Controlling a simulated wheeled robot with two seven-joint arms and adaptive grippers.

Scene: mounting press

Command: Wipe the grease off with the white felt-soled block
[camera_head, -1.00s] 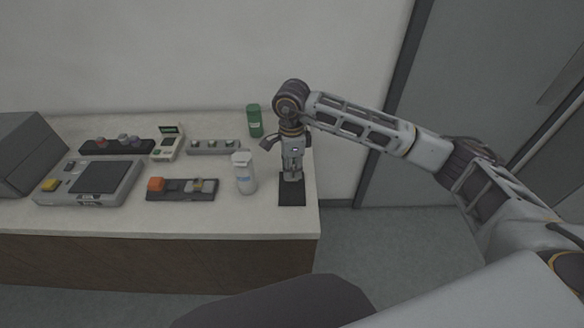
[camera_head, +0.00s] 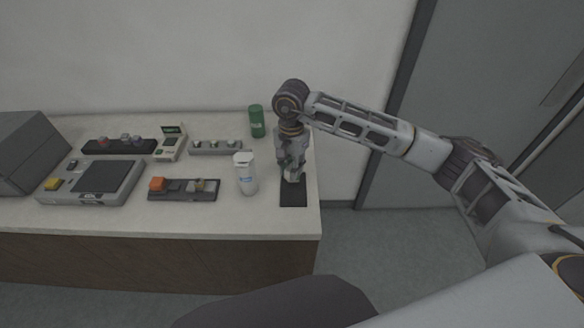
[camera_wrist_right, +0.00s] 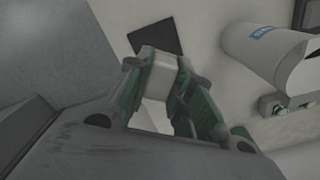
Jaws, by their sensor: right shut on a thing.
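My right gripper (camera_head: 292,174) is at the right end of the counter, pointing down over a dark rectangular pad (camera_head: 293,196). In the right wrist view its fingers (camera_wrist_right: 158,82) with green inner parts are shut on a pale block, the white felt-soled block (camera_wrist_right: 157,64). The dark pad (camera_wrist_right: 155,37) shows just beyond the block there. I cannot tell whether the block's sole touches the pad. The fingers mostly hide the block in the head view. No grease can be made out on the pad. My left gripper is not in view.
A white bottle (camera_head: 246,175) stands just left of the pad, and a green canister (camera_head: 257,121) stands behind. The counter's right edge is close to the pad.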

